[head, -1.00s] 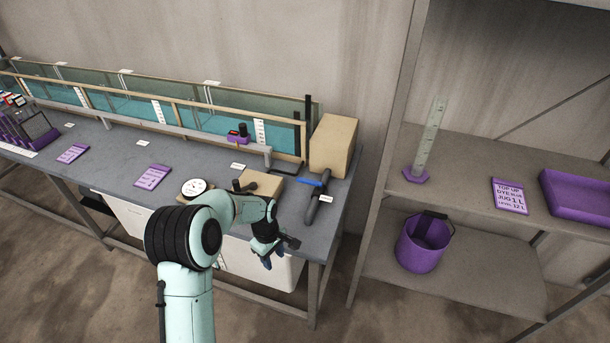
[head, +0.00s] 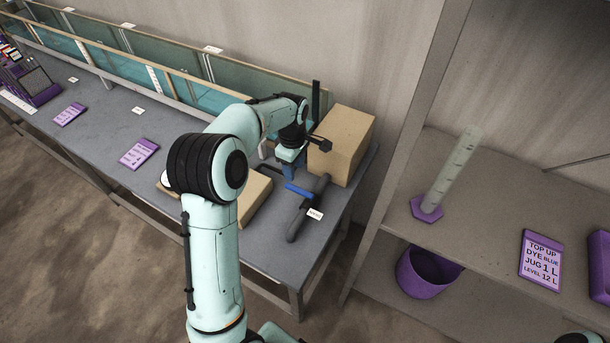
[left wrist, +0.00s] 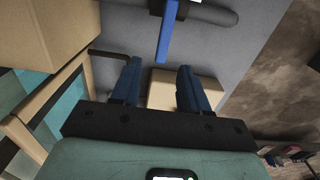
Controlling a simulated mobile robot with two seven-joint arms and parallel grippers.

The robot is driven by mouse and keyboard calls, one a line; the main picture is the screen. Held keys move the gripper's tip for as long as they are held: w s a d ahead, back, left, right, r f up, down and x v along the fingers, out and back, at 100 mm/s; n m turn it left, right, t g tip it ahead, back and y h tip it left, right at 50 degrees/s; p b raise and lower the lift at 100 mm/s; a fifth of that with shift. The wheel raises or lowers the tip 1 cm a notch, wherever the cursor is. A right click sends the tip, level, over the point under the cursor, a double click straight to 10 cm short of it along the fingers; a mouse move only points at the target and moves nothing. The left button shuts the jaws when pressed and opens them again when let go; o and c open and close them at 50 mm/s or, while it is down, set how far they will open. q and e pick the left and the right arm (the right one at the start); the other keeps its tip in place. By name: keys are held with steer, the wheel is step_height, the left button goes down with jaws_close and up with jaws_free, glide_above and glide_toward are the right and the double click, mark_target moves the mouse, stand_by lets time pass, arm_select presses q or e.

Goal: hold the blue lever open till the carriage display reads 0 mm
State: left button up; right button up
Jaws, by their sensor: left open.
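The blue lever (head: 299,190) sits on a dark grey pipe fitting (head: 298,222) at the right end of the bench. It also shows in the left wrist view (left wrist: 165,36), beyond the fingertips and roughly between their lines. My left gripper (head: 291,172) is open and empty, just behind the lever in the head view. Its two blue fingers show apart in the left wrist view (left wrist: 159,66), with a gap to the lever. The carriage display cannot be made out; my left arm covers that part of the channel.
A tall cardboard box (head: 343,148) stands close to the right of my left gripper. A low tan block (head: 256,194) lies left of the lever. The glass channel (head: 135,75) runs along the bench's back. A shelf (head: 465,220) with a measuring cylinder (head: 446,175) stands right.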

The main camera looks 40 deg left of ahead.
mark_target(294, 187)
arm_select(q)
steer(key=shift+s+f, duration=0.25)
steer(key=shift+f, duration=0.1)
step_height(294, 187, down, 8)
steer(key=b, duration=0.3)
steer(key=shift+s+r+b, duration=0.1)
steer(key=shift+s+b, duration=0.05)
steer(key=shift+b, duration=0.25)
steer(key=shift+r, duration=0.15)
steer(key=shift+f, duration=0.85)
arm_select(e)
steer(key=s+f, duration=0.5)
steer(key=shift+s+f+g, duration=0.2)
steer(key=shift+f+g, duration=0.1)
steer(key=shift+f, duration=0.1)
arm_select(q)
jaws_close()
